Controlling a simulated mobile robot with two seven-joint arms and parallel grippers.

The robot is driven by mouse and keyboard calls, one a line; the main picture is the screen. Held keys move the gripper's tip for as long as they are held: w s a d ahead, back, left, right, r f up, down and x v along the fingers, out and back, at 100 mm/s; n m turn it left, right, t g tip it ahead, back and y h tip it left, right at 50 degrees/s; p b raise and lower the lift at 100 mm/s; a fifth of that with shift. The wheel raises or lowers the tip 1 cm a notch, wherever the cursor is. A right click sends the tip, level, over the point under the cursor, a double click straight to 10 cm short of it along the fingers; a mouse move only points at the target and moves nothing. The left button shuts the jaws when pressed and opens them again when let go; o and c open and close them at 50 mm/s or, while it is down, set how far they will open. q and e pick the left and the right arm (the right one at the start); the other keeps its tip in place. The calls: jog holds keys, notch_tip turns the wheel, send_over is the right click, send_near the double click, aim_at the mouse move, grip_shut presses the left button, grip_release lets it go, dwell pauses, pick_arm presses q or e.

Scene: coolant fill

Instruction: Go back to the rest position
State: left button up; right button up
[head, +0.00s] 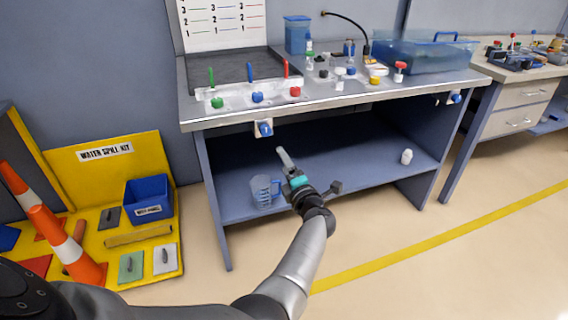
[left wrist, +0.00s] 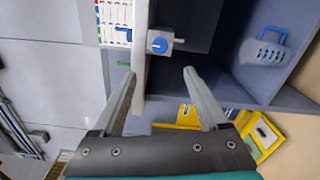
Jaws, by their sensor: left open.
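My left gripper (head: 284,156) is in front of the bench in the head view, below the tabletop edge and level with the open space above the lower shelf. In the left wrist view its two fingers (left wrist: 159,72) stand apart with nothing between them. My left arm reaches up to it from the bottom of the head view. My right gripper is not in view.
A bench (head: 330,103) holds coloured valves and a clear blue tank (head: 425,55). A blue knob (head: 265,128) juts from its front edge. A measuring jug (head: 262,191) stands on the lower shelf.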

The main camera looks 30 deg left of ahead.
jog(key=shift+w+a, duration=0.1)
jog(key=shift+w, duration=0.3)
pick_arm(q)
jog(key=shift+f, duration=0.15)
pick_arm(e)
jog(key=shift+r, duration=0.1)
